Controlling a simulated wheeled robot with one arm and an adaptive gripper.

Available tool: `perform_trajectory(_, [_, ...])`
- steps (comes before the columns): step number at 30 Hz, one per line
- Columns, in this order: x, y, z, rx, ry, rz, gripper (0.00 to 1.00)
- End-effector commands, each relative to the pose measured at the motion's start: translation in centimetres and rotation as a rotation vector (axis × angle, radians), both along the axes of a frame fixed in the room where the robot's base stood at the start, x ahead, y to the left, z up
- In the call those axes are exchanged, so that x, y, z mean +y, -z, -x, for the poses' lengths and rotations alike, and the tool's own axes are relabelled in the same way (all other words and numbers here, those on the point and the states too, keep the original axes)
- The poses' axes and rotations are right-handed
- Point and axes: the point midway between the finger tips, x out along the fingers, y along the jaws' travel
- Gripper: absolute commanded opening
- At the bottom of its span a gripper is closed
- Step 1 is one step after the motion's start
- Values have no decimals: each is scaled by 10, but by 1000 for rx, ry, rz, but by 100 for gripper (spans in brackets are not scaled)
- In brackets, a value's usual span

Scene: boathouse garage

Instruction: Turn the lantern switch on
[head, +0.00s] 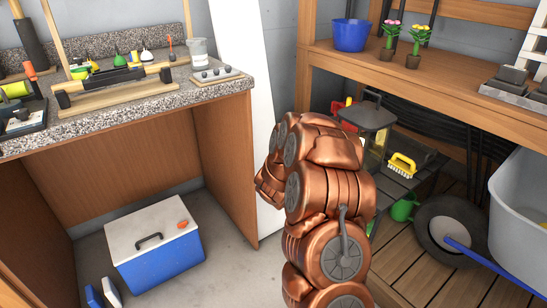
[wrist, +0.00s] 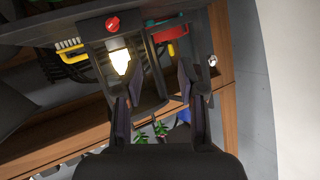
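The lantern shows in the head view as a dark grey boxy cap (head: 368,116) with a handle, partly hidden behind my copper arm. In the wrist view, which looks upside down, the lantern's dark frame (wrist: 88,50) is close ahead. It has a red knob (wrist: 113,24) with a pale mark, likely the switch, and a bright pale-yellow bulb (wrist: 120,61) that looks lit. My gripper (wrist: 158,82) is open, its two dark fingers apart with nothing clearly held between them. The red knob lies beyond the fingertips, up and to the left. The gripper is hidden in the head view.
A yellow brush (head: 402,165) lies beside the lantern on a dark surface. The wooden shelf (head: 450,80) above holds a blue bucket (head: 350,35) and potted flowers. A wheelbarrow wheel (head: 450,232) is lower right. A blue cooler (head: 160,262) stands under the left counter (head: 215,96).

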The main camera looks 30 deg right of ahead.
Motion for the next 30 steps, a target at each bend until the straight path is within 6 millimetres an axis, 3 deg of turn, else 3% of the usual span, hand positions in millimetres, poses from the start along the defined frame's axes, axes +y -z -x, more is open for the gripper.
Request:
perform_trajectory(21, [89, -63, -40, 7, -256, -170, 40])
perform_trajectory(30, [106, -71, -44, 15, -302, -198, 40])
